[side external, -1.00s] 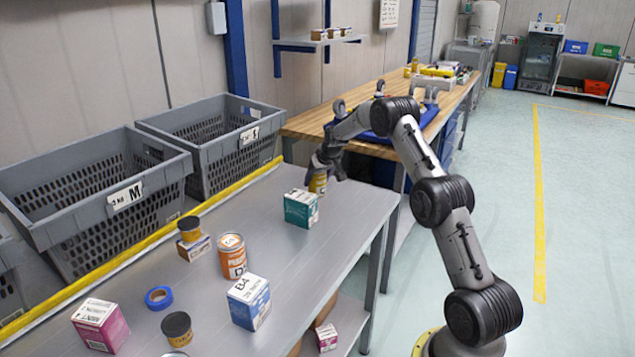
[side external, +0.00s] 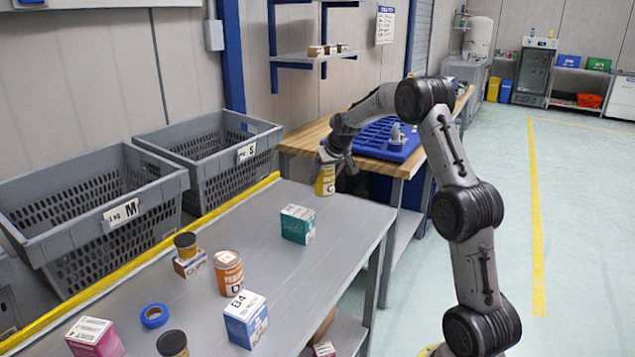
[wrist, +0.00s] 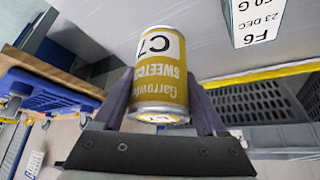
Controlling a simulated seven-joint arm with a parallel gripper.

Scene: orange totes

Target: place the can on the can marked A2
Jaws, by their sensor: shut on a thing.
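A yellow can marked C7 with sweetcorn lettering (wrist: 160,75) is held between the fingers of my gripper (wrist: 163,108) in the wrist view. In the side view my gripper (side external: 336,158) is shut on this can (side external: 326,182) near the far end of the grey table; I cannot tell whether its base touches the table. No can shows a readable A2 mark. An orange can (side external: 228,275) stands mid-table, its mark reading roughly D.
A teal box (side external: 297,224) stands near the held can. A box marked B4 (side external: 246,318), a pink box (side external: 95,338) and blue tape (side external: 154,316) are nearer. Grey crates marked M (side external: 120,214) and S (side external: 246,152) stand behind the yellow edge. The table between boxes is partly clear.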

